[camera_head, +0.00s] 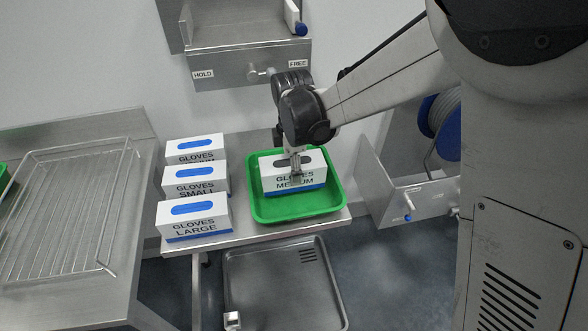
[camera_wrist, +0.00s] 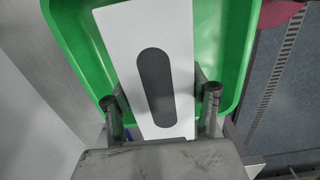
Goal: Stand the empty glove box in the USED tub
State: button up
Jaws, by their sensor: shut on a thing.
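The glove box (camera_head: 281,183) marked GLOVES MEDIUM stands in the green tub (camera_head: 333,203) on the steel table. Its top slot is dark, unlike the blue slots of the other boxes. My gripper (camera_head: 295,172) is over this box and shut on it. In the wrist view the two fingers (camera_wrist: 162,108) press on either side of the white box (camera_wrist: 115,28), and the green tub (camera_wrist: 75,35) surrounds it. I cannot tell whether the box's base touches the tub floor. No USED label shows on the tub.
Three glove boxes with blue slots stand left of the tub: a rear one (camera_head: 195,152), SMALL (camera_head: 195,186) and LARGE (camera_head: 193,220). A steel basin (camera_head: 338,290) lies below the table front. A wire rack (camera_head: 70,205) is at left. A HOLD/FREE panel (camera_head: 235,77) is behind.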

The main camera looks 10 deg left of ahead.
jog(key=shift+f, duration=0.85)
jog(key=shift+f+b, duration=0.2)
jog(key=shift+b, duration=0.15)
jog(key=o, duration=1)
jog(key=shift+o, duration=0.2)
jog(key=shift+r, duration=0.15)
